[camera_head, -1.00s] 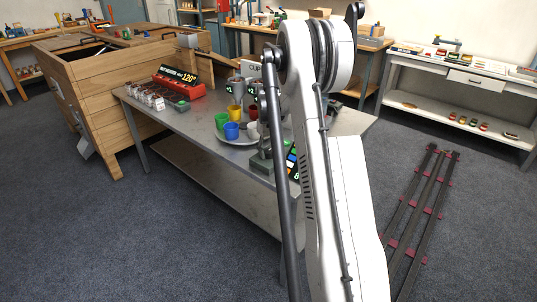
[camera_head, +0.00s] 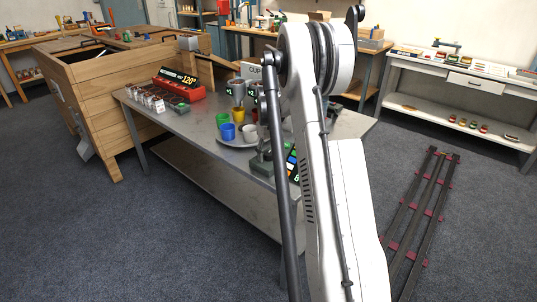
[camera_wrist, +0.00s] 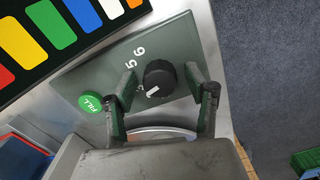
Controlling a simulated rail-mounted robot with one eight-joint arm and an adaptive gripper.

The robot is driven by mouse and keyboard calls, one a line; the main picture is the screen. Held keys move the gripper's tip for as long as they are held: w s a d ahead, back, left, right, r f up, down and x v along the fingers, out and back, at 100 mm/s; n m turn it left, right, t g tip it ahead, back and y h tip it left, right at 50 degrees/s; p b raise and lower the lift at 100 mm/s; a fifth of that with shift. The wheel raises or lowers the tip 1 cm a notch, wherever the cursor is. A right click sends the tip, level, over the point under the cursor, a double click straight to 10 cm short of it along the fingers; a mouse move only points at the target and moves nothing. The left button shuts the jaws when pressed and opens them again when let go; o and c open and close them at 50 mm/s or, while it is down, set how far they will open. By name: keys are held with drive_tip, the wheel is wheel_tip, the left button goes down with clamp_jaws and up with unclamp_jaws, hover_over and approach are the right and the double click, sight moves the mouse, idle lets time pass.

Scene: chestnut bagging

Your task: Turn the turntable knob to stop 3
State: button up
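The black turntable knob (camera_wrist: 160,78) with a white pointer mark sits on a grey-green panel (camera_wrist: 180,38) in the wrist view. The pointer mark slants toward the lower left. The digits 5 and 6 show beside the knob; another mark is partly hidden by the left finger. My gripper (camera_wrist: 160,74) is open, with one fingertip on each side of the knob and visible gaps. In the head view, the round turntable (camera_head: 233,142) carries coloured cups, including a blue cup (camera_head: 228,131) and a pale cup (camera_head: 249,132). My arm hides the knob there.
A green FILL button (camera_wrist: 90,103) is on the panel left of the knob. A board with coloured blocks (camera_wrist: 50,25) lies at upper left. A red unit with a display (camera_head: 178,80) stands at the far end of the metal table (camera_head: 190,122).

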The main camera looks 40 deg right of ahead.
sight(268, 153)
drive_tip(key=shift+r, duration=0.1)
wheel_tip(268, 153, up, 12)
idle(0.5)
drive_tip(key=shift+a, duration=0.1)
idle(0.4)
